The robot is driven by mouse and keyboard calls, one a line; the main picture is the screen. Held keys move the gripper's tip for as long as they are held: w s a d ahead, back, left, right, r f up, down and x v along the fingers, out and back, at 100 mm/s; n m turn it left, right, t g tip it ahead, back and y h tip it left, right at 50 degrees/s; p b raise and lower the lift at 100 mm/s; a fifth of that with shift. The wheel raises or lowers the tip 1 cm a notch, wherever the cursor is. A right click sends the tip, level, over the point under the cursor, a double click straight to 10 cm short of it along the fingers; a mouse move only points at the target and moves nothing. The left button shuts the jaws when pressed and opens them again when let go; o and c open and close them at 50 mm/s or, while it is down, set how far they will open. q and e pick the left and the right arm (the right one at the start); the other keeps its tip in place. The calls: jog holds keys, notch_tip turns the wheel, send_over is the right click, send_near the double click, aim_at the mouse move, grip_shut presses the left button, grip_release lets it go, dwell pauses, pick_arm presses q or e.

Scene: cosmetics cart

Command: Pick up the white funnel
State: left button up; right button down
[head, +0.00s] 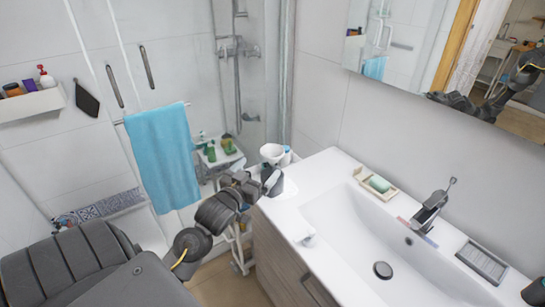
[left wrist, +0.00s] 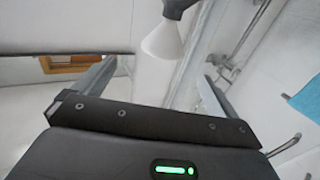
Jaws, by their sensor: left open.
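A white, cup-shaped thing, which looks like the white funnel (head: 272,152), shows in the head view at the cart by the sink's left end. My left gripper (head: 268,180) is just in front of it, and its arm comes in from the lower left. In the left wrist view a white cone (left wrist: 162,42), seemingly the funnel, is beyond the open left jaws (left wrist: 152,82), with a dark piece at its top. The jaws look empty; the cone appears apart from both fingers. My gripper hides part of the cart. My right gripper is not directly in view.
The white sink (head: 345,235) with its wooden cabinet stands close on the right. A soap dish (head: 375,185) and dark tap (head: 432,207) are on it. A blue towel (head: 163,157) hangs at left. Green bottles (head: 228,145) stand on the cart (head: 222,160).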

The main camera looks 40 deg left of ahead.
aim_at(266, 157)
pick_arm(q)
jog(key=w, duration=0.4)
jog(key=shift+a+p, duration=0.4)
jog(key=w+p, duration=0.1)
jog(key=w+a, duration=0.1)
jog(key=w, duration=0.1)
jog(key=w+p, duration=0.1)
jog(key=w, duration=0.1)
jog(key=shift+a+p, duration=0.3)
jog(key=shift+c, duration=0.6)
jog(key=c, duration=0.9)
jog(key=shift+c, duration=0.2)
